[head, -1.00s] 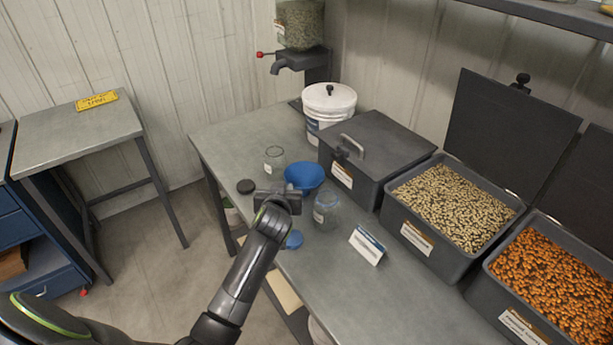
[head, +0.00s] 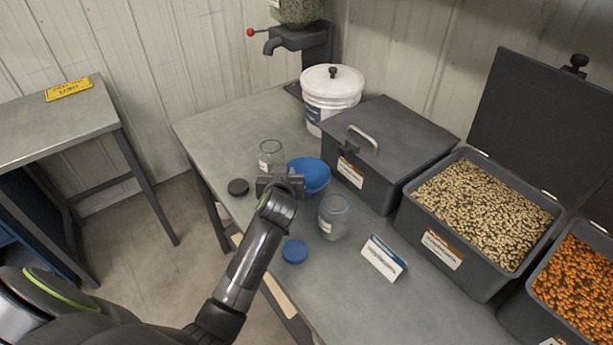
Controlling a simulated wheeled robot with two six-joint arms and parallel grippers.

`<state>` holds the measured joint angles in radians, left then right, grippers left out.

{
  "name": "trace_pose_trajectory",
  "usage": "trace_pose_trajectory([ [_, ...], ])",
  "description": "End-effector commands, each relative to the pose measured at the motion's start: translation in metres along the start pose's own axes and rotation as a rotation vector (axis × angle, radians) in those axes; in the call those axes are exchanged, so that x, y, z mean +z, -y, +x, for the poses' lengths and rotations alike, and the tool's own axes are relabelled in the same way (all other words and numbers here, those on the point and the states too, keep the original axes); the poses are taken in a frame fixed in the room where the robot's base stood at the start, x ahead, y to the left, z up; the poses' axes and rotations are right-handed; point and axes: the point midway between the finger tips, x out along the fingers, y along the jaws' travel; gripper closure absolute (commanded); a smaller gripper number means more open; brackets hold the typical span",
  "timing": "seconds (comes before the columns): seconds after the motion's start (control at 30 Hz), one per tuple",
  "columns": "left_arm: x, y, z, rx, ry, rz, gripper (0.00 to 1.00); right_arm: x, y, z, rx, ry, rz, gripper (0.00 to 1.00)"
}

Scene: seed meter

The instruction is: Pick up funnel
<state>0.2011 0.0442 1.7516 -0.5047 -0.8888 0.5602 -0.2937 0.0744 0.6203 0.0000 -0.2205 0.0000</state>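The blue funnel (head: 314,174) sits on the grey workbench (head: 350,285), its wide mouth facing up. My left gripper (head: 281,182) is at the funnel's near left side, and its dark body covers part of the funnel's rim. I cannot tell whether the fingers are open or shut, or whether they touch the funnel, because the wrist hides them. My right gripper is not in view.
A glass jar (head: 334,217) stands close to the right of my arm, and another jar (head: 270,156) stands behind it. A white bucket (head: 330,92), a closed bin (head: 388,145) and an open seed bin (head: 477,215) line the back.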

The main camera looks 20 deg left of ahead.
Motion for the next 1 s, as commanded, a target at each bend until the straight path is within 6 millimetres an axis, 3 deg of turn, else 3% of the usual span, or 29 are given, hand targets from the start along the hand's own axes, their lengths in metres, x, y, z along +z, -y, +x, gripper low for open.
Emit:
trace_pose_trajectory([
  [0.13, 0.0, 0.0, -0.001, 0.001, 0.001, -0.001, 0.76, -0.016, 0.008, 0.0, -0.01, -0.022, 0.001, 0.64],
  [0.33, 0.0, 0.0, 0.0, 0.0, 0.001, 0.0, 1.0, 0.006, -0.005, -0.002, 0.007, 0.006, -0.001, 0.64],
  [0.47, 0.0, 0.0, 0.0, 0.0, 0.002, 0.0, 1.0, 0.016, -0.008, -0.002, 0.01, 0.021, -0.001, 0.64],
  [0.73, -0.003, 0.0, -0.001, 0.0, 0.001, 0.0, 1.0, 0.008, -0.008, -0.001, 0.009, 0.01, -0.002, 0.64],
  [1.0, -0.045, 0.0, -0.018, 0.002, -0.006, -0.002, 1.0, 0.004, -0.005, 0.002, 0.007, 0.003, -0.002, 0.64],
])
